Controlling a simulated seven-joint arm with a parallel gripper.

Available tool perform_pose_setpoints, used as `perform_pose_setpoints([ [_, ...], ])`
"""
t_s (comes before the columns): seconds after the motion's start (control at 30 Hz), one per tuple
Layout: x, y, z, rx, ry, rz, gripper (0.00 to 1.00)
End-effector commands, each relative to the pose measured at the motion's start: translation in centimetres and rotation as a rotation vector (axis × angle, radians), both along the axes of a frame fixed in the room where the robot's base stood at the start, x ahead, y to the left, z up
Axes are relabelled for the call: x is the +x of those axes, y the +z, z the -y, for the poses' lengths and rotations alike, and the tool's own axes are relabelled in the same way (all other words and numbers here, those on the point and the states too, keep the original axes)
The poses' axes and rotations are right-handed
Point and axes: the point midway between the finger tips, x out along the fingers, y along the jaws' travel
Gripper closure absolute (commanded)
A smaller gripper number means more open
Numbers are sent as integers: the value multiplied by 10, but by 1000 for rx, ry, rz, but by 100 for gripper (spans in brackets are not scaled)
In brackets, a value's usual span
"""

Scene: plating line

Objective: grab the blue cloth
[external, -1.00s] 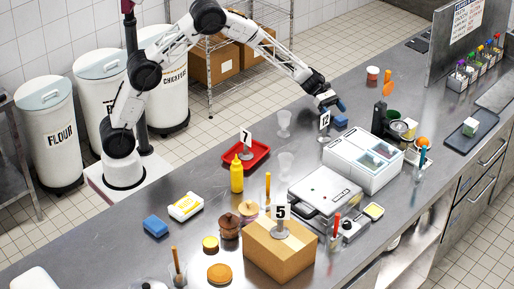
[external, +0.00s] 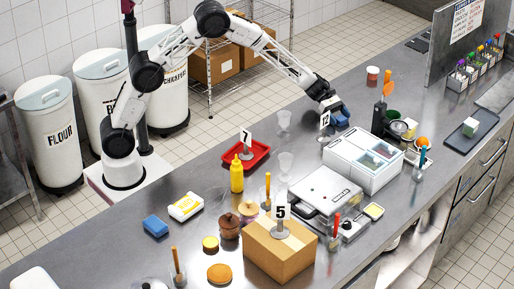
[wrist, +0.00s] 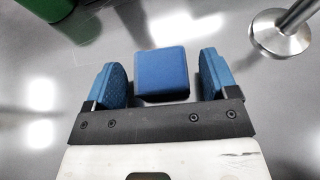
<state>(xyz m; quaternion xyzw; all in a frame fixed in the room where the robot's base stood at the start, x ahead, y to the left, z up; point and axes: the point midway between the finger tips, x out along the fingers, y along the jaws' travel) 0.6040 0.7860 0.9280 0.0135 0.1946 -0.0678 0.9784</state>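A small blue block-shaped item (wrist: 162,74), perhaps the folded blue cloth, lies on the steel counter between the two blue finger pads of my gripper (wrist: 163,80). A gap shows on each side of it, so my gripper is open around it or just above it; I cannot tell how low. In the external view, my gripper (external: 335,107) is at the counter behind the number 12 sign, and the blue item (external: 342,121) shows partly just below it. Another blue block (external: 155,226), like a sponge or folded cloth, lies at the front left.
The number 12 sign (external: 325,121) stands close to my gripper; its round metal base (wrist: 280,33) is right of the fingers in the wrist view. A clear cup (external: 284,120) is left.

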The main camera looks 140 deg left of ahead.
Motion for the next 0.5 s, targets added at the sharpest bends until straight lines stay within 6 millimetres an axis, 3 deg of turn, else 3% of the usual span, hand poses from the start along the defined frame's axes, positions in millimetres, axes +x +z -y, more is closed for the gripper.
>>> perform_pose_setpoints([
  [0.03, 0, 0, 0, 0, 0, 0, 29],
  [0.3, 0, 0, 0, 0, 0, 0, 68],
  [0.5, 0, 0, 0, 0, 0, 0, 68],
])
